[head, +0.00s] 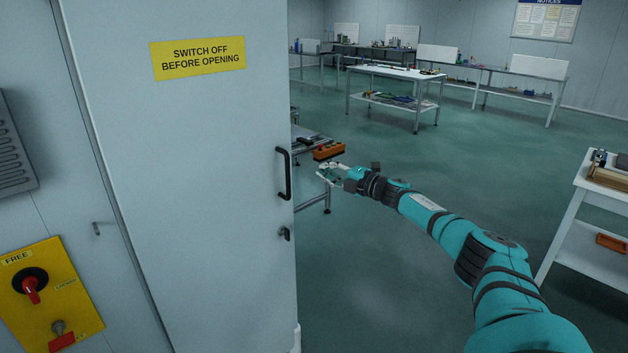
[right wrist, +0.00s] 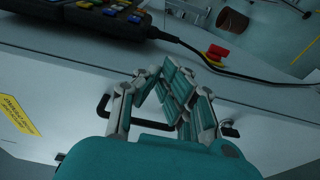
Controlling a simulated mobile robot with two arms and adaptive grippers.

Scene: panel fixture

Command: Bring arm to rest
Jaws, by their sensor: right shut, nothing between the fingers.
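My right arm (head: 430,215) reaches in from the lower right of the head view. Its gripper (head: 323,172) is shut and empty, just right of the grey cabinet door's (head: 200,180) edge. A black door handle (head: 284,173) stands upright left of the gripper, with a gap between them in the picture. In the right wrist view the closed fingers (right wrist: 172,88) show in front of the pale panel, and the black handle (right wrist: 103,112) is partly hidden behind them. My left gripper is in neither view.
A yellow switch plate (head: 60,285) with a red rotary knob (head: 31,288) is at lower left. An orange box (head: 328,151) sits on a bench behind the gripper. A white table (head: 600,185) stands at right. Green floor between is clear.

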